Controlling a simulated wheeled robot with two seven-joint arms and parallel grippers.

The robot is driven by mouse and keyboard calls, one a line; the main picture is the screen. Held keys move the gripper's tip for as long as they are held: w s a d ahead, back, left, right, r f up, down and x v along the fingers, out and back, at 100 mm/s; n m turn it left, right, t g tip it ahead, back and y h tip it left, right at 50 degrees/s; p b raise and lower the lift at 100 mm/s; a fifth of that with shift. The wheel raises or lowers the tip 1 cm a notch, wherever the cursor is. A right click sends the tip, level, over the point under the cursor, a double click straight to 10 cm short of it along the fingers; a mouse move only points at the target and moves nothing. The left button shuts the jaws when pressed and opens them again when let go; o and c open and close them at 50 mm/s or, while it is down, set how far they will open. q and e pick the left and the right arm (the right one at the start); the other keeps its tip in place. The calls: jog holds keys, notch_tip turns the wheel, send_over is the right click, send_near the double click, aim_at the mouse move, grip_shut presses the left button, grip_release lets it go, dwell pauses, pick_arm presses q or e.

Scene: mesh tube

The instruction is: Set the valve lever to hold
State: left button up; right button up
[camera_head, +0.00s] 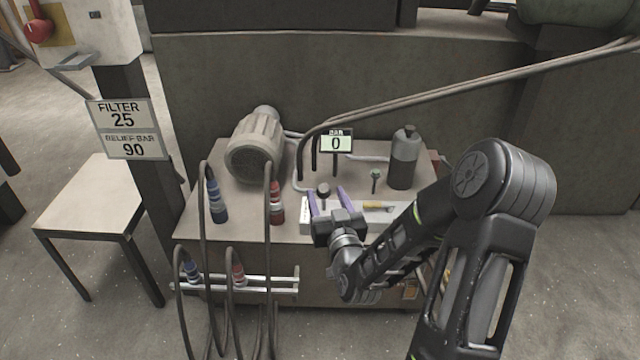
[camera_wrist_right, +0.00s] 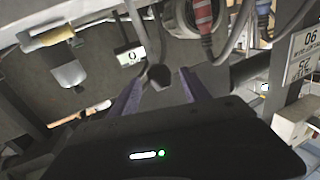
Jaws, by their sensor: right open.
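A dark round knob (camera_head: 323,189), which looks like the valve lever's end, stands at the front of the bench top. My right gripper (camera_head: 329,201) is open, its two purple fingers pointing at the knob. In the right wrist view the knob (camera_wrist_right: 160,76) shows between the fingertips (camera_wrist_right: 164,88), and I cannot tell whether either finger touches it. The lever's position marks cannot be read. A gauge display (camera_head: 336,143) behind reads BAR 0. My left gripper is not in view.
A grey motor (camera_head: 256,145) and a dark bottle (camera_head: 404,158) stand on the bench. Blue (camera_head: 217,201) and red (camera_head: 277,203) hose couplings stand left of the gripper. A sign (camera_head: 124,128) reads FILTER 25, RELIEF BAR 90.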

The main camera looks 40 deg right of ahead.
jog(key=b+x, duration=0.1)
jog(key=x, duration=0.5)
jog(key=shift+c, duration=0.2)
grip_shut()
dwell(0.4)
dwell(0.7)
